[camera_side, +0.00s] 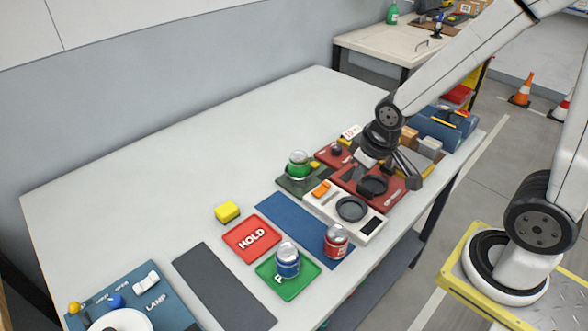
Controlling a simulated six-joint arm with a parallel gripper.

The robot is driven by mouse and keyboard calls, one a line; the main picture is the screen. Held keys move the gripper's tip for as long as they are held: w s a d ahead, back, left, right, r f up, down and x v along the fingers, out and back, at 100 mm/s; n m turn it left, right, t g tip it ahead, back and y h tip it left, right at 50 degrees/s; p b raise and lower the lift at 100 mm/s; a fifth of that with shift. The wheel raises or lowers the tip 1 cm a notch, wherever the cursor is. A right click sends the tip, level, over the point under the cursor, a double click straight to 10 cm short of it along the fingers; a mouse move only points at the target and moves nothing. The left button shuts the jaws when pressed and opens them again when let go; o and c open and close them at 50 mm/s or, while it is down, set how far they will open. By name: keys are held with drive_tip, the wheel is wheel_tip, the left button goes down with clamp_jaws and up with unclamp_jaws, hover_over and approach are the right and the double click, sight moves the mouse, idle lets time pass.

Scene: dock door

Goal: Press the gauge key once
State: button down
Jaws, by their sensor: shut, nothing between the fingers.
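No key that I can read as the gauge key shows; any lettering there is too small or hidden. A white device (364,226) with an orange key (321,188), a round black-rimmed pan (351,209) and a dark panel stands right of centre. A red device (395,195) with a dark round part (373,186) lies just behind it, partly covered by my arm. A smaller red device (325,156) with a dark knob (336,150) is further back. My gripper (367,163) is shut and empty above the red devices; whether it touches anything cannot be told.
A green can (298,165) stands on a dark green device with a yellow key (315,165). A red can (336,240) and a blue can (288,260) stand nearer.

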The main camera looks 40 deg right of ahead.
drive_tip(key=w+d+n+t, duration=0.3)
drive_tip(key=w+d+n, duration=0.15)
drive_tip(key=w, duration=0.65)
drive_tip(key=n+t+y, duration=0.2)
drive_tip(key=n+t, duration=0.1)
drive_tip(key=n, duration=0.3)
hover_over(317, 164)
wheel_tip(317, 164, down, 2)
drive_tip(key=shift+f, duration=0.15)
drive_tip(key=shift+f, duration=0.2)
drive_tip(key=shift+f, duration=4.2)
drive_tip(key=shift+f, duration=0.9)
drive_tip(key=shift+r, duration=0.9)
